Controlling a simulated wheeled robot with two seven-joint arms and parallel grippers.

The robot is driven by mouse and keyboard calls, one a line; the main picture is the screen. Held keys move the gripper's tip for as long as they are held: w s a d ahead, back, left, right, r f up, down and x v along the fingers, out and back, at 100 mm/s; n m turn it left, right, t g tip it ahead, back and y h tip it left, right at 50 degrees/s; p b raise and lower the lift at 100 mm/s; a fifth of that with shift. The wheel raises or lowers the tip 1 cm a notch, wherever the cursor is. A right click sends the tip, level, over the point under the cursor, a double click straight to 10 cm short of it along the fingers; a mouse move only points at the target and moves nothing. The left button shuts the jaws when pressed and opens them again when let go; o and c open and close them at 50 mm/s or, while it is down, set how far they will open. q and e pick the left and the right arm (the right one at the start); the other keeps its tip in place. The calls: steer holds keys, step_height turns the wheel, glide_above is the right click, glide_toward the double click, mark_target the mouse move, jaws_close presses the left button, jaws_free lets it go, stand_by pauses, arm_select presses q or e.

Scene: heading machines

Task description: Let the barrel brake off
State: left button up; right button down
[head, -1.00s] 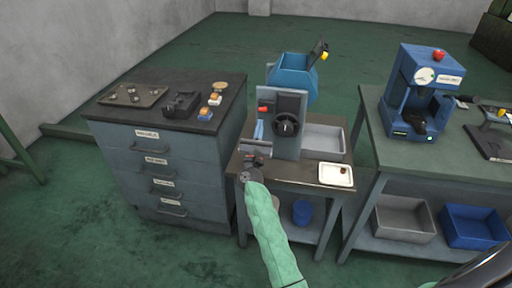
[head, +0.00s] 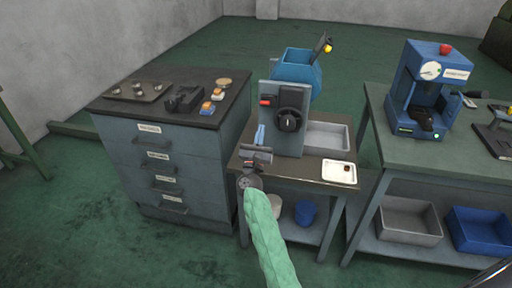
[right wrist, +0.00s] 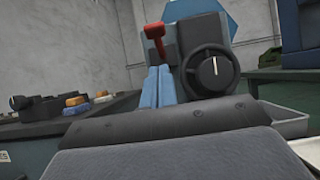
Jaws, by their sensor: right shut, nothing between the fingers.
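The barrel machine has a blue barrel (head: 297,73) behind an upright grey panel (head: 268,130). A red lever (head: 266,102) sits at the panel's upper left, beside a black round handwheel (head: 290,120). In the right wrist view the red lever (right wrist: 155,33) stands above and left of the black wheel (right wrist: 212,68), which has a white mark. My right gripper (head: 257,155) is shut and empty, low in front of the panel's lower left and below the red lever, apart from it. Its dark body fills the lower right wrist view. My left gripper is not in view.
A drawer cabinet (head: 165,165) with fixtures and coloured blocks stands left. A grey tray (head: 328,137) and a white dish (head: 339,172) lie right of the panel. A bench (head: 400,160) with a blue press (head: 420,90) stands at right. Open floor lies in front.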

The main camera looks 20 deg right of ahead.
steer(key=s+a+r, duration=0.1)
steer(key=s+a, duration=0.3)
steer(key=s, duration=0.3)
steer(key=shift+a+r, duration=0.4)
